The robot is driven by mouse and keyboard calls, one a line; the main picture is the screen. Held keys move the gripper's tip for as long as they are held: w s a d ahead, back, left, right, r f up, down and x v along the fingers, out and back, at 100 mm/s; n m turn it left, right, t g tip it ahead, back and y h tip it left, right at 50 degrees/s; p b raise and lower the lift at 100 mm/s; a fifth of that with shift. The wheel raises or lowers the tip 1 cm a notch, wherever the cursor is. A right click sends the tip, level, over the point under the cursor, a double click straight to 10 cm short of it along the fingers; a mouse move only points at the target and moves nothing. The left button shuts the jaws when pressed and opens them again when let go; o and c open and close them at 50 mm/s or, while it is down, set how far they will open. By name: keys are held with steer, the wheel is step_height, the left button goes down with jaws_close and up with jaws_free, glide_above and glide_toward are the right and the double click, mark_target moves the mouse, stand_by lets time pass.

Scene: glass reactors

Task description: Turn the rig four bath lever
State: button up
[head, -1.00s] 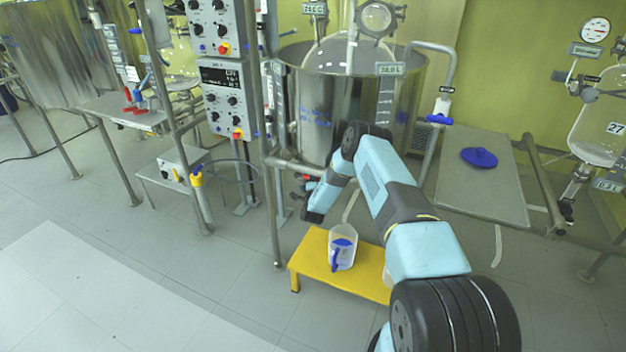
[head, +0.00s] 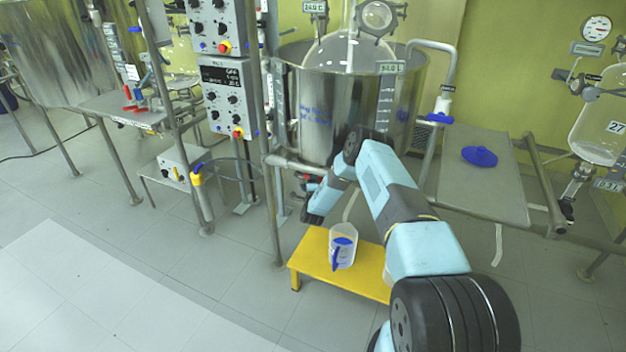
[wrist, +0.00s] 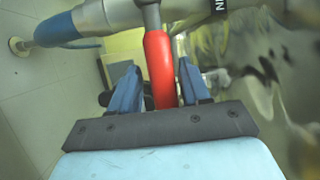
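A red lever (wrist: 158,65) hangs from a metal stem under a pipe in the wrist view. My gripper (wrist: 160,80) has its two blue fingers on either side of the lever, with a visible gap at least on the left, so it looks open around it. In the head view my arm reaches low beneath the steel bath (head: 310,110); the fingers are hidden there. A small red part (head: 311,187) shows beside my wrist. I cannot tell whether it is the same lever.
A blue-covered pipe part (wrist: 55,30) lies left of the lever. A yellow stool (head: 315,268) with a clear jug (head: 343,243) stands below my arm. Control boxes (head: 226,97) and frame posts are left of the bath.

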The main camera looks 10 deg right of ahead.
steer(key=shift+o, duration=0.3)
steer(key=shift+s, duration=0.1)
steer(key=v, duration=1.3)
steer(key=shift+s+f, duration=0.2)
steer(key=shift+s, duration=0.05)
steer(key=shift+a, duration=0.15)
